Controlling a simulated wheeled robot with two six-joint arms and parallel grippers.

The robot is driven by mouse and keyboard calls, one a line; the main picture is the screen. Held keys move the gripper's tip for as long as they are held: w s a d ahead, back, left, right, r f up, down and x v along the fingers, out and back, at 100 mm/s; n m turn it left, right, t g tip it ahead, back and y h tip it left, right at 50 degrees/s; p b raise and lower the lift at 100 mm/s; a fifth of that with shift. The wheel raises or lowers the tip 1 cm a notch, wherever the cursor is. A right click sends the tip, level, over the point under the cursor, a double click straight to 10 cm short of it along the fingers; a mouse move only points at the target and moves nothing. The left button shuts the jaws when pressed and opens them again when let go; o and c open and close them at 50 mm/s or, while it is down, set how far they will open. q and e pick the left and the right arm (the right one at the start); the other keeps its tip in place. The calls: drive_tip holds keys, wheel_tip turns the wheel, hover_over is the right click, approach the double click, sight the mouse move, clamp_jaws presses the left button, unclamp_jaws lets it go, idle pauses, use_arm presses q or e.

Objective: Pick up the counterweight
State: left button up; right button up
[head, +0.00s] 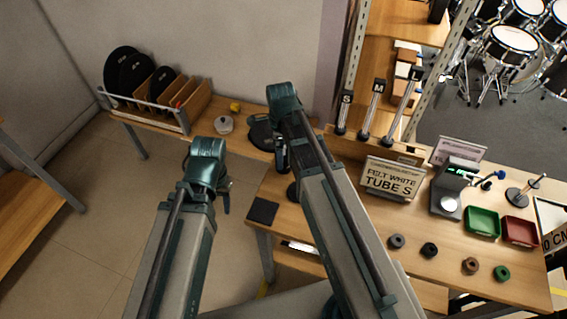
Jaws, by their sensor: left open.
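No piece is plainly marked as the counterweight. A grey round piece with a small knob (224,124) lies on the back-left table and may be it; I cannot tell for certain. My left gripper (225,199) hangs under its teal wrist, open, with its fingers small and partly hidden. It is in front of that table in the picture, apart from the grey piece. My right gripper (282,158) is mostly hidden behind its own arm, near the dark round base on the table, and its fingers cannot be made out.
A wooden rack (190,105) holds black discs at the back left, with a yellow piece (235,106) nearby. The right workbench (350,222) carries a sign (390,180), a scale (446,200), green (483,221) and red (519,231) trays and several small rings. A black pad (263,211) lies at its left edge.

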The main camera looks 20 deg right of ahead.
drive_tip(key=f+b, duration=0.3)
drive_tip(key=d+f+b, duration=0.1)
drive_tip(key=f+b, duration=0.1)
drive_tip(key=shift+f, duration=0.1)
clamp_jaws()
idle(0.5)
